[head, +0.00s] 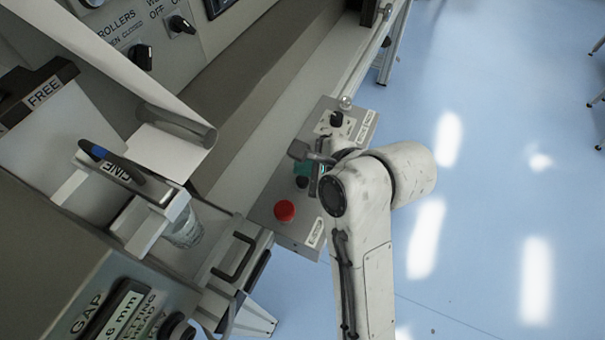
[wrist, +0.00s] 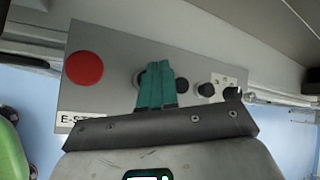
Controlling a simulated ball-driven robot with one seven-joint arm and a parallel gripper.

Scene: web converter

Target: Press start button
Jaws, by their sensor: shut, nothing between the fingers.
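The grey control box (head: 296,233) bears a red round button (head: 284,211), which also shows at the left in the wrist view (wrist: 85,68), above an "E-ST..." label. My gripper (head: 303,168) is over the middle of the box; its teal fingers (wrist: 155,86) are shut with nothing between them. A round button (wrist: 139,76) is partly hidden behind the fingers. A black button (wrist: 181,85) sits just right of them. I cannot tell which of these is the start button, or whether the fingertips touch the panel.
Black knobs (wrist: 206,89) stand farther right on the box. The converter's grey frame and a black handle (head: 240,258) lie left of the box. A panel with black switches (head: 181,25) is at upper left.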

